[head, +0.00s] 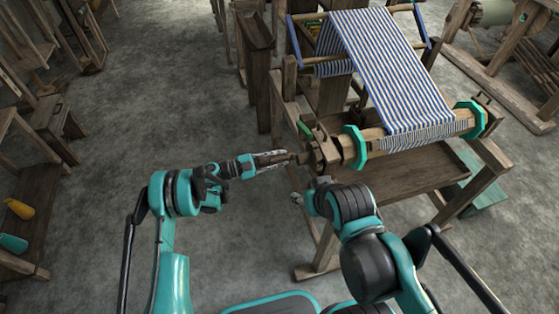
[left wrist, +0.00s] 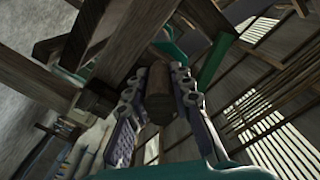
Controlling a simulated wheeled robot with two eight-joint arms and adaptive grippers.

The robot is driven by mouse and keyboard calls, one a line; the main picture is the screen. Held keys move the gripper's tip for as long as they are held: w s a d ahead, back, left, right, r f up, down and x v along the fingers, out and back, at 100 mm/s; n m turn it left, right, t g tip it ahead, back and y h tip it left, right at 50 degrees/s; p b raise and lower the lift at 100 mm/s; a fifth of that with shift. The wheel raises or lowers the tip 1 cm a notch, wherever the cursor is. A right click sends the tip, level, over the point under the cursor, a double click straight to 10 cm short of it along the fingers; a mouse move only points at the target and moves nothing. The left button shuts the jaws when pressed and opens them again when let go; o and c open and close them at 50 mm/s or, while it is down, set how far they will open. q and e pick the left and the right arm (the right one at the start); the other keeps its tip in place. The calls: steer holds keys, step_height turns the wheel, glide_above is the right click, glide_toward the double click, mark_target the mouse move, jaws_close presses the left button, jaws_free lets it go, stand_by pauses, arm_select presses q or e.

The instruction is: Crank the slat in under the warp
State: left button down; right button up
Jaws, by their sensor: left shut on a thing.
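The blue-and-white striped warp (head: 385,65) runs down over the loom to a wooden roller (head: 373,135) with teal rings. A wooden crank (head: 318,152) sits at the roller's left end. My left gripper (head: 284,158) is shut on the crank's handle. In the left wrist view the two fingers (left wrist: 160,82) flank the round wooden handle (left wrist: 159,108). My right gripper (head: 298,197) is below and close to the crank, partly hidden by its own wrist; its fingers are too small to read. I cannot make out the slat separately from the roller and cloth.
The loom's wooden frame (head: 487,178) and a flat board (head: 420,172) stand below and right of the roller. A narrow wooden stand (head: 257,75) rises behind the crank. Wooden furniture lines the left edge. The grey floor (head: 160,110) to the left is clear.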

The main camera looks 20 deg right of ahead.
arm_select(q)
steer(key=shift+w+r+m, duration=0.3)
steer(key=shift+r+m, duration=0.1)
steer(key=shift+w+r, duration=0.25)
steer(key=shift+r, duration=0.55)
steer(key=shift+w+r, duration=0.3)
steer(key=shift+r, duration=0.55)
steer(key=shift+w+r, duration=0.25)
steer(key=shift+r, duration=0.85)
steer(key=c, duration=1.3)
jaws_free()
steer(key=shift+a+f, duration=0.1)
steer(key=a, duration=1.2)
steer(key=shift+s, duration=0.3)
